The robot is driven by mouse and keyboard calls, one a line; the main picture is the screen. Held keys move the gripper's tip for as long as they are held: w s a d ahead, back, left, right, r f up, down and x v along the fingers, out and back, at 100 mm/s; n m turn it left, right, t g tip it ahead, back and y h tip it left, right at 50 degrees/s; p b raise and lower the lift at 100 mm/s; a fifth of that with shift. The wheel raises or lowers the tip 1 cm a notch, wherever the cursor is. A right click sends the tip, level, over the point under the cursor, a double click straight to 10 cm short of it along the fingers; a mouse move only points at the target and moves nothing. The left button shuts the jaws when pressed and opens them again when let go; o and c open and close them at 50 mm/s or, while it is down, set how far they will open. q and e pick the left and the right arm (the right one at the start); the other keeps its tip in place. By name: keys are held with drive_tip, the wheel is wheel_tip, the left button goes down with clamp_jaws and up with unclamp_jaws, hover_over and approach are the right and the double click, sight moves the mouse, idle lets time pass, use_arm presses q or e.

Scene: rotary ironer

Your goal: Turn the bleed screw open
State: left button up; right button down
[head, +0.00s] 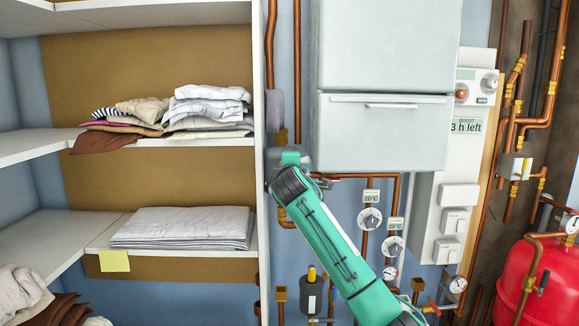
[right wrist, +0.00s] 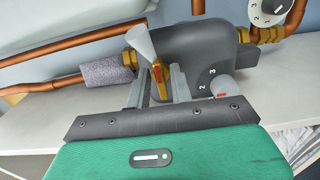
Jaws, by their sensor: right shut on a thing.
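In the right wrist view the bleed screw (right wrist: 160,76) is a small brass piece with a red mark on the side of a dark grey pump body (right wrist: 205,50). My right gripper (right wrist: 160,83) has one finger on each side of the brass piece and is shut on it. A pale grey cone (right wrist: 141,43) stands right beside the screw, partly in front of the pump. In the head view my green right arm reaches up from the bottom, and its gripper (head: 291,160) is at the pump; the screw is hidden there. My left gripper is not in view.
A pale dial knob (right wrist: 222,85) with numbers sits close to my right finger. Copper pipes (right wrist: 60,77) run beside the pump. In the head view a white cabinet (head: 385,130) hangs above right, and linen shelves (head: 190,143) stand left.

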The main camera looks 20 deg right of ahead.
drive_tip(key=shift+f, duration=0.1)
drive_tip(key=c, duration=1.5)
unclamp_jaws()
drive_tip(key=shift+s, duration=0.1)
drive_tip(key=b+v, duration=0.5)
drive_tip(key=v, duration=0.8)
drive_tip(key=shift+s+a, duration=0.1)
drive_tip(key=shift+s, duration=0.2)
